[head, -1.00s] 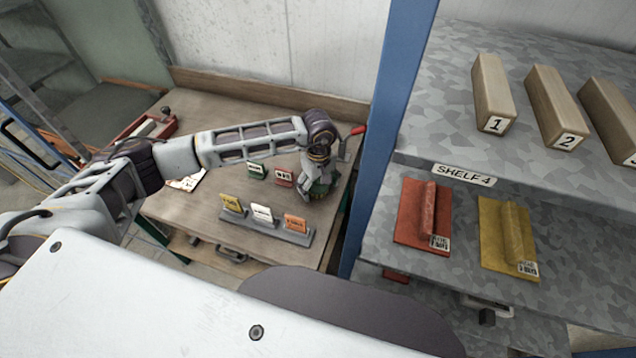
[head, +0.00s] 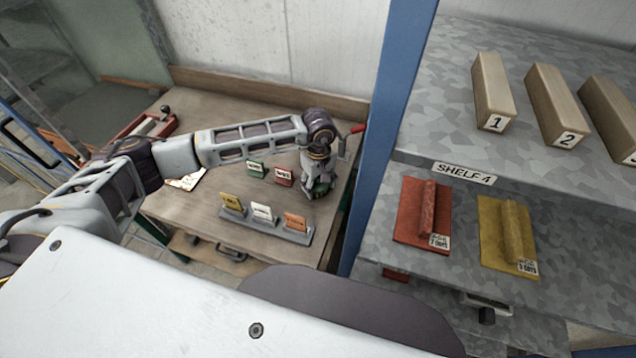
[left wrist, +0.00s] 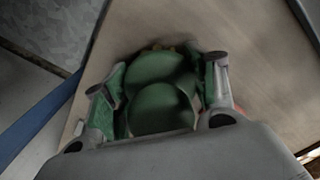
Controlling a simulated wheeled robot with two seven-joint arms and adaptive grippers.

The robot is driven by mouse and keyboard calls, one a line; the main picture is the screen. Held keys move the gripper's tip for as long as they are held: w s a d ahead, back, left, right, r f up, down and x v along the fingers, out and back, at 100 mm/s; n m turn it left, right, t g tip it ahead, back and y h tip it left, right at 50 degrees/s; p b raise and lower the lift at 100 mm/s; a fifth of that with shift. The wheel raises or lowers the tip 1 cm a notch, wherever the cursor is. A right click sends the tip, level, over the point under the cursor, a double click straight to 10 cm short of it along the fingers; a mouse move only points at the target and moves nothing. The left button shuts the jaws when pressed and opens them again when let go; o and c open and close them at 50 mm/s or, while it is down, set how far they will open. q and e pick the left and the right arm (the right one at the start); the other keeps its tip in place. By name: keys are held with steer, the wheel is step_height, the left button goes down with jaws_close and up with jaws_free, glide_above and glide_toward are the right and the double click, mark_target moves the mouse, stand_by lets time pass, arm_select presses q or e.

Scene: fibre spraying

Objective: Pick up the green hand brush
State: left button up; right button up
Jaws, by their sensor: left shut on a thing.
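The green hand brush (left wrist: 160,108) sits between the two fingers of my left gripper (left wrist: 165,72) in the left wrist view. Its rounded green body fills the gap, and the fingers are shut on it from both sides. In the head view my left gripper (head: 318,188) points down at the right end of the wooden workbench (head: 225,95), and only a little green shows under it. The hand hides most of the brush there. I cannot tell whether the brush touches the bench. My right gripper is not in view.
A stand of small cards (head: 265,224) is close in front of the hand, with green and red cards (head: 284,178) to its left. A blue post (head: 392,110) and metal shelf (head: 590,230) with red (head: 422,215) and yellow (head: 508,235) trowel-like tools stand right.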

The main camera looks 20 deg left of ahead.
arm_select(q)
steer(key=shift+r, duration=0.15)
step_height(320, 180, up, 10)
steer(key=shift+f+b, duration=0.2)
steer(key=shift+b, duration=0.75)
steer(key=shift+r, duration=0.1)
